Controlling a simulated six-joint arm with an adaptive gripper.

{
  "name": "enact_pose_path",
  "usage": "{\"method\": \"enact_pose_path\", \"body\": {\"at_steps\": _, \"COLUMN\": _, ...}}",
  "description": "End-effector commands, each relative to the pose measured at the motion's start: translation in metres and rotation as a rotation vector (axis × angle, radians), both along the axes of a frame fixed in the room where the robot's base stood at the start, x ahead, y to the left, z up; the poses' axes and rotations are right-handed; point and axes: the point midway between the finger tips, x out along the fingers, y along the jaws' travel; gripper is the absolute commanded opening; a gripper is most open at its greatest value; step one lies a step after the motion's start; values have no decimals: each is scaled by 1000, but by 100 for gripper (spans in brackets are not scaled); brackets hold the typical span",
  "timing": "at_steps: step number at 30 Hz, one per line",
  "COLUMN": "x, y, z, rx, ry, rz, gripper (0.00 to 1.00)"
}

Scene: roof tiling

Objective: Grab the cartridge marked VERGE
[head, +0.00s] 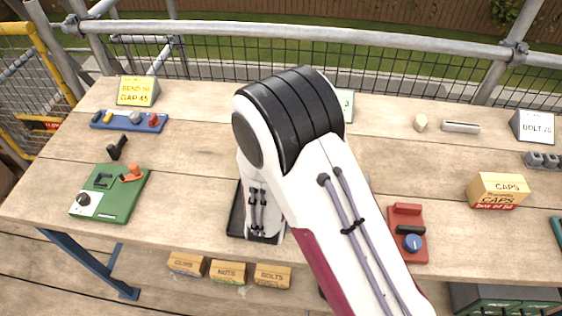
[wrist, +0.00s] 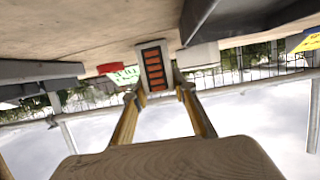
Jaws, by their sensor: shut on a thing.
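In the wrist view, my gripper (wrist: 159,91) has its two yellow fingers on either side of a grey cartridge with a column of orange-red bars (wrist: 154,68). The gripper is shut on it. No VERGE marking can be read on the face that shows. In the head view, my own white and black arm covers the middle of the bench, so the gripper and the cartridge are hidden there. A dark tray (head: 235,226) shows partly behind the arm.
The wooden bench (head: 190,165) holds a green board (head: 117,203) and blue tray (head: 128,120) at left, and a red tray (head: 407,250) and CAPS box (head: 497,188) at right. A metal rail (head: 300,33) runs behind. Clear wood lies between the groups.

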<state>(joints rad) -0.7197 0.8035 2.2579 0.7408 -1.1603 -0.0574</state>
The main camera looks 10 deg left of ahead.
Motion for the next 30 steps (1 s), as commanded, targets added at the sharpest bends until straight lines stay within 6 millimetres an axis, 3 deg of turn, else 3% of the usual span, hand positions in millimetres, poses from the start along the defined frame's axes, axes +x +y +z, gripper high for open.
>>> {"method": "enact_pose_path", "body": {"at_steps": 14, "x": 1, "y": 0, "z": 20, "rx": 2, "ry": -3, "rz": 0, "gripper": 5}}
{"method": "enact_pose_path", "body": {"at_steps": 30, "x": 0, "y": 0, "z": 77, "rx": 2, "ry": -3, "rz": -1, "gripper": 5}}
